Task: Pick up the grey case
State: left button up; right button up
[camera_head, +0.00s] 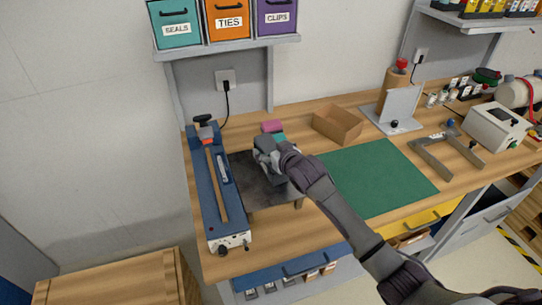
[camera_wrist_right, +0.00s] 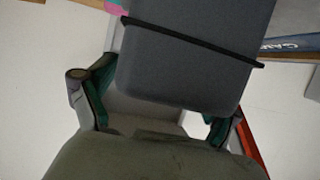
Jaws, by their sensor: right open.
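The grey case (camera_wrist_right: 195,50), with a black band across it, fills the upper middle of the right wrist view. My right gripper (camera_wrist_right: 158,100) is open, with its green-padded fingers spread at the two sides of the case's near end. I cannot tell whether the pads touch it. In the head view my right gripper (camera_head: 266,156) is over the dark low stand (camera_head: 262,190) on the bench, and it largely hides the case there. My left gripper is not in view.
A long blue sealer (camera_head: 212,190) stands left of the stand. Pink and teal blocks (camera_head: 272,126) lie behind my gripper. An open cardboard box (camera_head: 338,124) is behind the clear green mat (camera_head: 375,180). Labelled bins (camera_head: 228,18) sit on a shelf above.

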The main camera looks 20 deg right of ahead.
jog(key=shift+w+f, duration=0.2)
jog(key=shift+w, duration=0.15)
jog(key=c, duration=1.6)
jog(key=shift+r, duration=0.1)
jog(key=shift+c, duration=0.3)
jog(key=shift+r, duration=0.1)
